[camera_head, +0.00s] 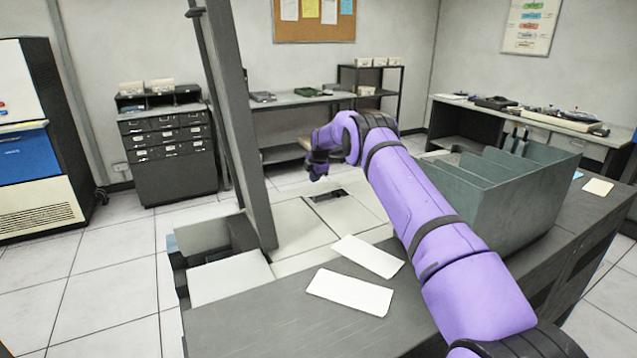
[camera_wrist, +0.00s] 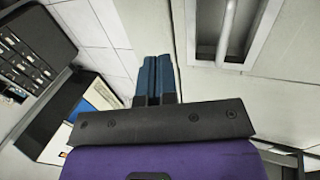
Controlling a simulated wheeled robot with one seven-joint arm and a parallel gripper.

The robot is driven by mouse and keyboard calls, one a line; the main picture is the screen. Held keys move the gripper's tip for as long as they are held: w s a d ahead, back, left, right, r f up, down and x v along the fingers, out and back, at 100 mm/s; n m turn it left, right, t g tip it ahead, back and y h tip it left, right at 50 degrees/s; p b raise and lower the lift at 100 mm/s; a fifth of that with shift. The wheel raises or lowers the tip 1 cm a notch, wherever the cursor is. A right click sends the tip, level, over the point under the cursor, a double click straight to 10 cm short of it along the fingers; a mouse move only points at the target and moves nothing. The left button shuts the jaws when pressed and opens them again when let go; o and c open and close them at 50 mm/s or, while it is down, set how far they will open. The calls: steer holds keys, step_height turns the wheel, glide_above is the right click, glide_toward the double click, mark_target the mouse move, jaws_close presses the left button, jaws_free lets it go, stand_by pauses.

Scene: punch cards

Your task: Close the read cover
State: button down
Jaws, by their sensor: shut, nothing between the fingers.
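A tall dark grey panel (camera_head: 238,120), which looks like the raised read cover, stands nearly upright and slightly tilted at the left of the machine in the head view. A small handle-like bar (camera_head: 195,12) juts from its upper left edge. The machine's pale top (camera_head: 305,228) lies right of the panel's foot. My gripper (camera_head: 318,168) is right of the panel, apart from it in the picture, above the pale top. In the wrist view its blue fingers (camera_wrist: 155,80) are together and empty. A framed recess with a pale rod (camera_wrist: 228,30) shows to their right.
Two white cards (camera_head: 350,291) lie on the dark desk top (camera_head: 255,325). A grey-green divided bin (camera_head: 500,190) stands right of my arm. A card hopper (camera_head: 228,280) is at the panel's foot. A drawer cabinet (camera_head: 168,150) stands behind, with open floor before it.

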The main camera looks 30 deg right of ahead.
steer(key=s+a+r+m, duration=0.1)
steer(key=s+a+r, duration=0.15)
steer(key=r, duration=0.85)
steer(key=s+a+r+m, duration=0.1)
steer(key=s+r, duration=0.2)
steer(key=r, duration=0.8)
steer(key=s+a+r+m, duration=0.3)
steer(key=s+a+r, duration=0.1)
steer(key=s+r, duration=0.6)
steer(key=s+a+r+m, duration=0.4)
steer(key=s+r, duration=0.4)
steer(key=s, duration=0.5)
steer(key=s+a+r+m+t, duration=0.1)
steer(key=s+a+m, duration=0.1)
steer(key=s, duration=0.9)
steer(key=s+a+m, duration=0.2)
steer(key=s+m, duration=0.1)
steer(key=s, duration=0.8)
steer(key=s+f+m, duration=0.2)
steer(key=s+f, duration=0.2)
steer(key=s, duration=0.5)
steer(key=s+f+m, duration=0.2)
steer(key=s+f, duration=0.2)
steer(key=s, duration=0.5)
steer(key=shift+a, duration=0.4)
